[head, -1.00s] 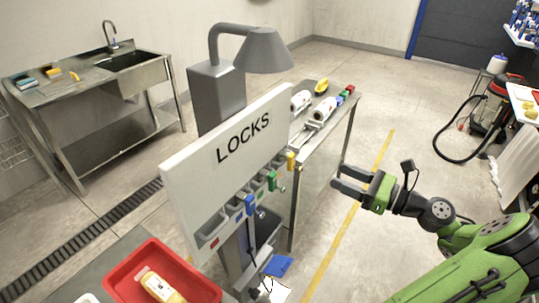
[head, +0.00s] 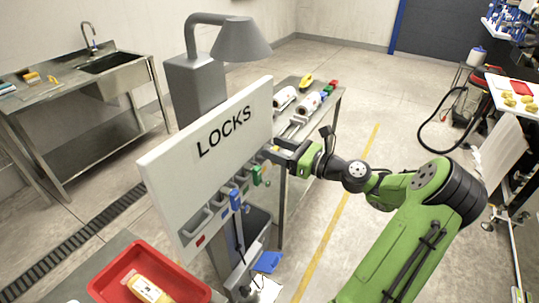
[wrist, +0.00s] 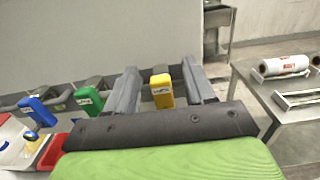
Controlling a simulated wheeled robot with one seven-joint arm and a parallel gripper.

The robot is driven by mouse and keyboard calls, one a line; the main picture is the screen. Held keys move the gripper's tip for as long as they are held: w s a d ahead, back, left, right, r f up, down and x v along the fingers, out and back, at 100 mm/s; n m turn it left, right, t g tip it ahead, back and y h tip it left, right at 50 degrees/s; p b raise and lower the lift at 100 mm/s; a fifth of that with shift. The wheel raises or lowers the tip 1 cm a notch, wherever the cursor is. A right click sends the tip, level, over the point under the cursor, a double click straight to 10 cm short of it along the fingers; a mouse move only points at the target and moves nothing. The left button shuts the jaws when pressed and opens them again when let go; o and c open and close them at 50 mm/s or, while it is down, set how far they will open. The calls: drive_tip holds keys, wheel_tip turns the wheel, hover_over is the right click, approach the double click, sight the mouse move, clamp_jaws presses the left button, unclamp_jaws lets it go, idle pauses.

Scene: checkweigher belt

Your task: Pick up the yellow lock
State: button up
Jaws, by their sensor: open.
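The yellow lock (wrist: 162,90) hangs on the LOCKS board (head: 165,165), at the right end of its row. In the wrist view it sits between my gripper's two fingers, with a gap on each side. My gripper (head: 276,150) is open at the board's right edge; its fingertips also show in the wrist view (wrist: 160,82).
A steel table (wrist: 262,100) with wrapped rolls stands just right of the board. A grey lamp (head: 240,40) rises behind the board. A red tray (head: 115,280) is at the lower left.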

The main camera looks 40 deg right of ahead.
clamp_jaws()
drive_tip(key=shift+r, duration=0.1)
drive_tip(key=shift+s+d+r, duration=0.1)
drive_tip(key=shift+s+r, duration=0.1)
drive_tip(key=shift+r, duration=0.1)
drive_tip(key=r+p, duration=0.1)
drive_tip(key=r, duration=0.2)
drive_tip(key=r+p, duration=0.1)
drive_tip(key=r, duration=0.2)
drive_tip(key=shift+s+r, duration=0.2)
drive_tip(key=shift+r, duration=0.1)
drive_tip(key=p+v, duration=0.3)
drive_tip(key=v, duration=1.6)
drive_tip(key=shift+s+p, duration=0.3)
drive_tip(key=shift+p, duration=1.5)
